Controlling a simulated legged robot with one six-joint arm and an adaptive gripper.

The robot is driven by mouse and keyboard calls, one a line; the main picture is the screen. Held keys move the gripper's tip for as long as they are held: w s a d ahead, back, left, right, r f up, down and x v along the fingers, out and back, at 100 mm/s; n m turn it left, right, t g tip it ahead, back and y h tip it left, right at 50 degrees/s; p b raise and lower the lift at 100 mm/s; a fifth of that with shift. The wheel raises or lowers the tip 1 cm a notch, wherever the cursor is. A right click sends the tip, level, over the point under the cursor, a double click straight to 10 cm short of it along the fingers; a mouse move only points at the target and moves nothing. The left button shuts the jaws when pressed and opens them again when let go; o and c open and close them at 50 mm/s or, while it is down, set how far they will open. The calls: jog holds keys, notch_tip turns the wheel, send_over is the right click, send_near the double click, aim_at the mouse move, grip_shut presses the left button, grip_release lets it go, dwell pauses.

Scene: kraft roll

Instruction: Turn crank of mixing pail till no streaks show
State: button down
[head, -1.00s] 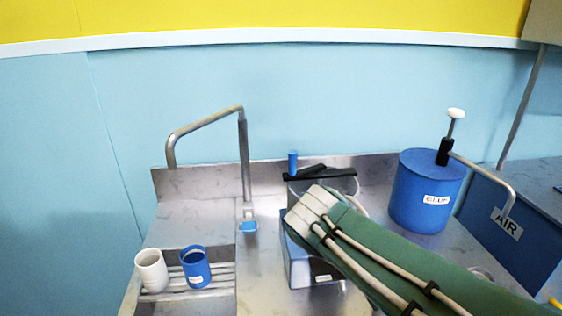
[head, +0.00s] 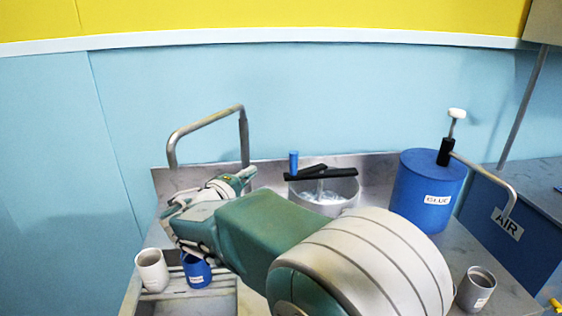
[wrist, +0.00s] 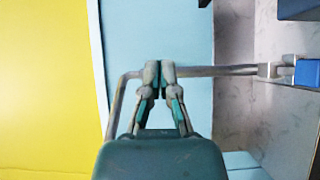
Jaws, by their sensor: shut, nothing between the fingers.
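The mixing pail (head: 350,195) stands behind my arm in the head view; its lower part is hidden. A black crank bar (head: 335,174) lies across its top, with an upright blue crank handle (head: 293,162) at the left end. White and grey-blue streaks show in the contents (head: 322,197). My gripper (head: 246,174) is well left of the pail, by the upright of the bent metal tap pipe (head: 205,122). In the wrist view my gripper (wrist: 160,68) is shut, its fingertips together in front of the pipe (wrist: 215,71). Whether they touch it I cannot tell.
A white cup (head: 151,270) and a blue cup (head: 196,270) stand on the rack at lower left. A blue glue drum (head: 425,190) with a pump stands right of the pail. A grey cup (head: 475,288) is at lower right.

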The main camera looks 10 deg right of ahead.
jog(key=x, duration=1)
jog(key=s+d, duration=0.1)
jog(key=s, duration=0.2)
jog(key=shift+d+r, duration=0.15)
jog(key=shift+d, duration=0.25)
jog(key=shift+s+a, duration=0.1)
jog(key=shift+s, duration=0.1)
jog(key=shift+s+d, duration=0.25)
jog(key=shift+d, duration=0.15)
